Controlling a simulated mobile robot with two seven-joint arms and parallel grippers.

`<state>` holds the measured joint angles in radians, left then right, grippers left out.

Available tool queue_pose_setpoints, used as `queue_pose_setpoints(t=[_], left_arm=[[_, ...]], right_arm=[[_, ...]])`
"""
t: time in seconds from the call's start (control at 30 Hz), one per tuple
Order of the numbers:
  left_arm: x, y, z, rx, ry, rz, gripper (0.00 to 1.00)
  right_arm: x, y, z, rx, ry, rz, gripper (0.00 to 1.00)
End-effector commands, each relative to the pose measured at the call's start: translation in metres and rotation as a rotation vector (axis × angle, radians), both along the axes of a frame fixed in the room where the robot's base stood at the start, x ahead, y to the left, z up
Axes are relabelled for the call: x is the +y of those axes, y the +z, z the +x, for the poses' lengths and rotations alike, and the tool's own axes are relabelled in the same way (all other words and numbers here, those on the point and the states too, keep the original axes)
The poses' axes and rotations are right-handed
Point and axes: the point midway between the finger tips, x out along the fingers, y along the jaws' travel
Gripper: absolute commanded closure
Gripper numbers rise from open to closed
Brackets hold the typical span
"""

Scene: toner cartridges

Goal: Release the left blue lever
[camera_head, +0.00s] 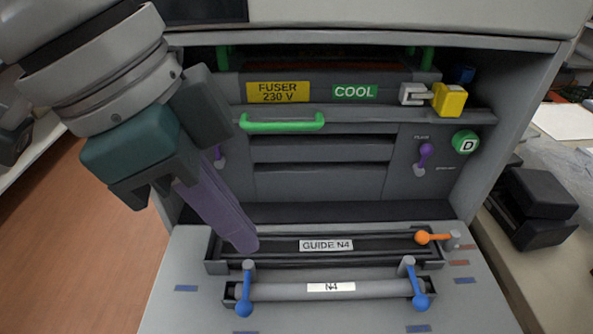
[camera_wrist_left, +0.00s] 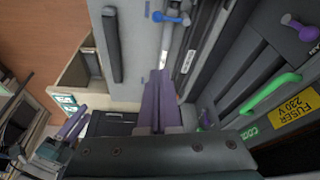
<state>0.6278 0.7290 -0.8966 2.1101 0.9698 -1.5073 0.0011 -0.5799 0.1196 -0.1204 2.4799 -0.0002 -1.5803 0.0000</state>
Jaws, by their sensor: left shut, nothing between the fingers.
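The left blue lever (camera_head: 245,288) is at the left end of the grey roller (camera_head: 375,288) marked N4, its ball hanging toward the front. In the left wrist view a blue lever (camera_wrist_left: 170,17), apparently the same one, shows at the top. My left gripper (camera_head: 243,243) is shut and empty. Its long purple fingers point down, with the tips just behind the lever's upper pivot in the picture. I cannot tell whether they touch anything. The fingers also show in the left wrist view (camera_wrist_left: 158,100). The right blue lever (camera_head: 415,285) also hangs forward. My right gripper is not in view.
The guide N4 bar (camera_head: 375,245) lies behind the roller, with an orange lever (camera_head: 432,238) at its right. A green handle (camera_head: 282,122) and a purple lever (camera_head: 424,155) are on the machine behind. A black box (camera_head: 535,205) stands at the right.

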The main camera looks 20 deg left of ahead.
Motion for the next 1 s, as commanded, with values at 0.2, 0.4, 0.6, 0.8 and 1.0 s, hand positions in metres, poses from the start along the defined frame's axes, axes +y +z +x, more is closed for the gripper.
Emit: queue_pose_setpoints(t=[0.2,0.4,0.6,0.8,1.0], left_arm=[[-0.003,-0.007,0.001,0.001,-0.001,-0.003,1.0],[-0.012,-0.04,0.006,0.003,0.001,-0.003,1.0],[-0.025,-0.081,0.013,0.001,0.002,-0.001,1.0],[-0.014,-0.105,0.008,0.002,0.002,0.004,1.0],[-0.001,-0.115,0.001,-0.002,0.0,0.001,1.0]], right_arm=[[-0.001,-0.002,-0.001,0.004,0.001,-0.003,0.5],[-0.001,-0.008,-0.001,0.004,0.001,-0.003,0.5],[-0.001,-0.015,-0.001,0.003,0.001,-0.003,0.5],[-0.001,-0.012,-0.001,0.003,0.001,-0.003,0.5],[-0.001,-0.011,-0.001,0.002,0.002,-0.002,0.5]])
